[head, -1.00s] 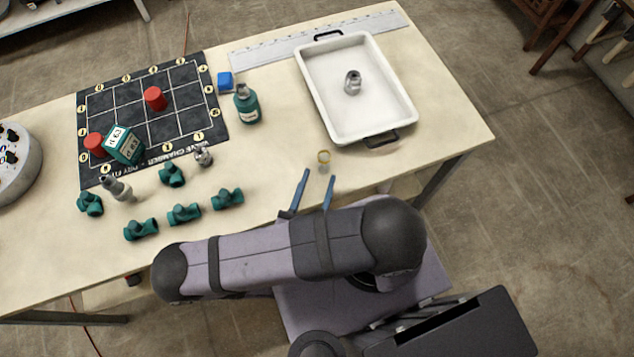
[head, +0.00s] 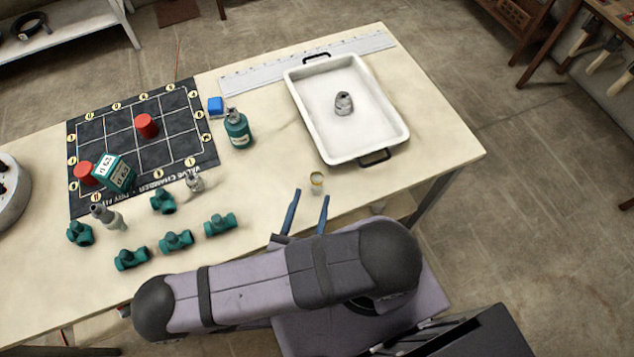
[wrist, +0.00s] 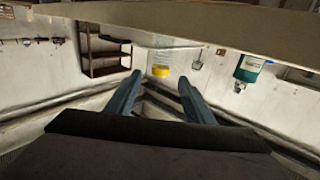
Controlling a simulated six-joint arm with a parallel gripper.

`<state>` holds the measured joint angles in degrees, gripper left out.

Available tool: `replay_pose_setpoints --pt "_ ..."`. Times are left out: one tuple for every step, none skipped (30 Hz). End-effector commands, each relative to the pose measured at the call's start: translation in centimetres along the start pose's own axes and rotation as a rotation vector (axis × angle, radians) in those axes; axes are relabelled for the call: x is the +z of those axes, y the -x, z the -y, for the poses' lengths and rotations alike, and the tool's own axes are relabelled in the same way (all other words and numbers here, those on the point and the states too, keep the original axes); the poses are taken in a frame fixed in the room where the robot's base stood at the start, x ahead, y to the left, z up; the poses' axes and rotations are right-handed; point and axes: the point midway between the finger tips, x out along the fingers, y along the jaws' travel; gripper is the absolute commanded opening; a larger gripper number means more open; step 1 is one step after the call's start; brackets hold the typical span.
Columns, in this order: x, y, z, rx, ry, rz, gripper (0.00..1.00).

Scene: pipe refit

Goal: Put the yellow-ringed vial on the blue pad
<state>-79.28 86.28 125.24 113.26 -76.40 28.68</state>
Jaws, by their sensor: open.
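The yellow-ringed vial (head: 316,183) is a small clear vial standing near the table's front edge. It also shows in the wrist view (wrist: 160,70), with its yellow band, just beyond and between my fingertips. My gripper (head: 311,195) is open and empty, its two blue fingers pointing at the vial. The fingers also frame the vial in the wrist view (wrist: 159,82); I cannot tell if they touch it.
A teal bottle (head: 238,130) stands just right of and in front of the pad. A white tray (head: 393,112) holding a grey metal part (head: 344,103) is at right. Teal pipe fittings (head: 176,241) lie at front left. The black grid mat (head: 110,125) carries red cylinders and a teal box.

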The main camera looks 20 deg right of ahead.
Motion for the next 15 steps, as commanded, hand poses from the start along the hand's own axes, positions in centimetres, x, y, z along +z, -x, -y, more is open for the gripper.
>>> replay_pose_setpoints --pt "-0.1 -0.2 -0.1 0.004 0.000 -0.001 0.48" --pt "-0.1 -0.4 -0.1 0.005 0.000 -0.001 0.48" --pt "-0.2 -0.6 -0.1 0.005 0.000 -0.001 0.48" --pt "-0.2 -0.8 -0.1 0.005 0.001 -0.001 0.48" --pt "-0.2 -1.0 -0.1 0.005 0.001 -0.002 0.48" --pt "-0.2 -1.3 -0.1 0.005 0.001 -0.002 0.48" --pt "-0.2 -1.5 -0.1 0.005 0.001 -0.001 0.48" --pt "-0.2 -1.6 -0.1 0.005 0.001 -0.001 0.48" --pt "-0.1 -1.8 -0.1 0.004 0.000 0.000 0.48" --pt "-0.1 -1.9 -0.1 0.003 0.000 0.000 0.48" --pt "-0.1 -1.9 0.0 0.003 0.000 0.000 0.48" --pt "-0.1 -2.0 0.0 0.002 -0.001 0.000 0.48" --pt "0.0 -2.0 0.0 0.001 -0.001 0.000 0.48" --pt "0.0 -2.0 0.0 0.001 -0.001 0.000 0.48" --pt "0.0 -2.0 0.0 0.001 -0.001 0.000 0.48"
